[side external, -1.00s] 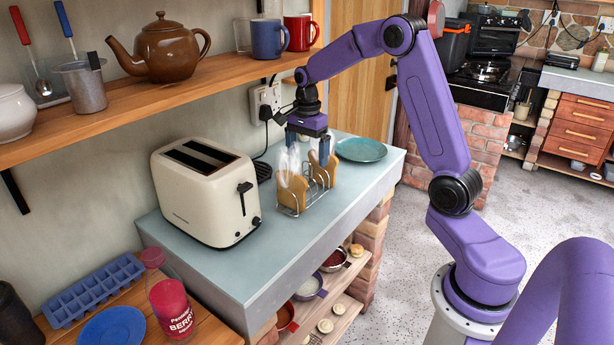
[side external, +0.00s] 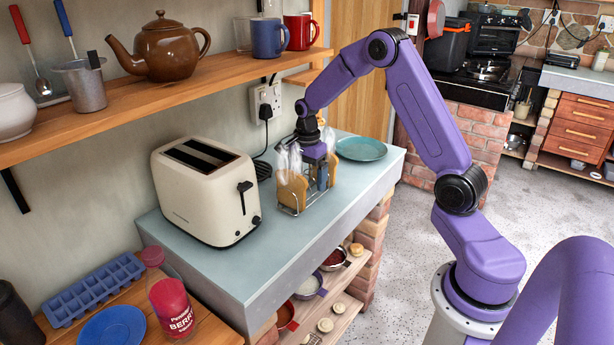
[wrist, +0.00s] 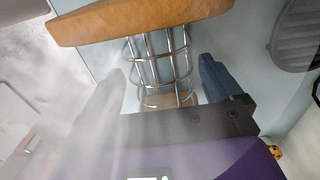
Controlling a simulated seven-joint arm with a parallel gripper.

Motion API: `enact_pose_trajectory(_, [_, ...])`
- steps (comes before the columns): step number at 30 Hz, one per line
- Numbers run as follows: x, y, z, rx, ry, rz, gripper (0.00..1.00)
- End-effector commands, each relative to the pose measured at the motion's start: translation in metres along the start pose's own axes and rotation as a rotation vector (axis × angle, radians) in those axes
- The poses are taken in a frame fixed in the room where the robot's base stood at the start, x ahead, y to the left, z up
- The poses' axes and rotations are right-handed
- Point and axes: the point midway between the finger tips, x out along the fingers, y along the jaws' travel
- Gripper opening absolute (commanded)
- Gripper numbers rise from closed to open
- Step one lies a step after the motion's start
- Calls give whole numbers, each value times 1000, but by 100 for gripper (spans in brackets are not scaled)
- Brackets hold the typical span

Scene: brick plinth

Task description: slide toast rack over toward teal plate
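The wire toast rack (side external: 291,212) stands on the pale blue counter, holding toast slices (side external: 292,192). The teal plate (side external: 361,149) lies flat behind it to the right, with a gap of bare counter between. My gripper (side external: 311,180) is down at the rack, pointing downward. In the wrist view, my gripper (wrist: 161,66) is open, with its fingers apart on either side of the rack's wires (wrist: 160,62). A toast slice (wrist: 140,22) crosses the top there. I cannot tell whether either finger touches the rack. Whitish haze blurs the left finger.
A cream toaster (side external: 205,190) stands left of the rack. A wall socket (side external: 264,101) with a black cable is behind. The wooden shelf (side external: 150,98) with a brown teapot (side external: 160,50) and mugs overhangs the counter's back. The counter's front edge is close to the rack.

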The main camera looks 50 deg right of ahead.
Motion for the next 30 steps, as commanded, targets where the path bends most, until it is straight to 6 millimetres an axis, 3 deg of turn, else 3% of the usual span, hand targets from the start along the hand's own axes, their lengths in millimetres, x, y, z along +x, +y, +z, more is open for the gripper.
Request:
enact_pose_trajectory(1, [0,0,0,0,0,0,74])
enact_pose_trajectory(4, [0,0,0,0,0,0,44])
enact_pose_trajectory(14, [0,0,-10,2,0,0,44])
enact_pose_trajectory(30, [0,-1,-64,3,0,-1,44])
